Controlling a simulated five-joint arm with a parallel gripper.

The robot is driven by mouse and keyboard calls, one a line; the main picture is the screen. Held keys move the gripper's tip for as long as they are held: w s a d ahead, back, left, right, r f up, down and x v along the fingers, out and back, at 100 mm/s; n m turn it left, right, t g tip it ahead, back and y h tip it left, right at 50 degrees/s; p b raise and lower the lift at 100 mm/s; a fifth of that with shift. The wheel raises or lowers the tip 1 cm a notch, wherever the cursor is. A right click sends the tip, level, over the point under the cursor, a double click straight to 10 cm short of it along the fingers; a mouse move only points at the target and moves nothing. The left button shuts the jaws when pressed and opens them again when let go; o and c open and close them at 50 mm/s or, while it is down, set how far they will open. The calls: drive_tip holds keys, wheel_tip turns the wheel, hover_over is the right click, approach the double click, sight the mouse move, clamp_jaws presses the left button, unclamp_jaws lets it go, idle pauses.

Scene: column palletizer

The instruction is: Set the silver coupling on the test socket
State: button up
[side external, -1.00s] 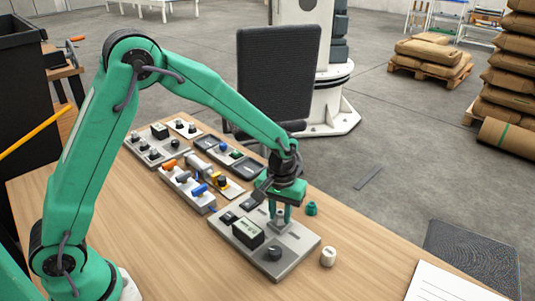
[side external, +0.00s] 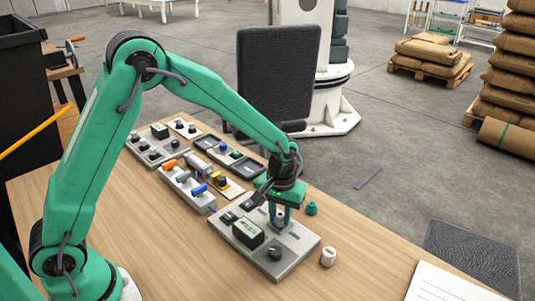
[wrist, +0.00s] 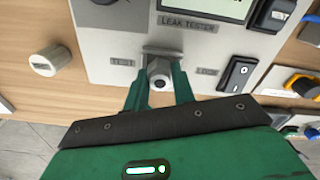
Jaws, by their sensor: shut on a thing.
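The coupling is at the test socket (wrist: 162,50), beside the TEST label on the grey leak tester (wrist: 108,45). Whether it is fully seated I cannot tell; the socket is mostly hidden behind it. In the side view, my gripper (side external: 281,214) points down over the back part of the leak tester (side external: 290,262).
A white cap (side external: 328,257) and a green cap (side external: 311,208) stand on the table just right of the tester. The table's front left is clear.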

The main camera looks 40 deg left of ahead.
sight(280, 214)
drive_tip(key=o, duration=0.7)
wheel_tip(280, 214, up, 11)
idle(1.5)
idle(0.4)
drive_tip(key=s+a+r+m+t, duration=0.25)
drive_tip(key=s+a+r, duration=0.35)
drive_tip(key=s+r, duration=0.3)
drive_tip(key=s+a+r+m+t, duration=0.1)
drive_tip(key=s+a+t, duration=0.2)
drive_tip(key=s, duration=0.9)
drive_tip(key=shift+s+a+r, duration=0.2)
drive_tip(key=shift+s+a, duration=0.2)
drive_tip(key=shift+a, duration=0.35)
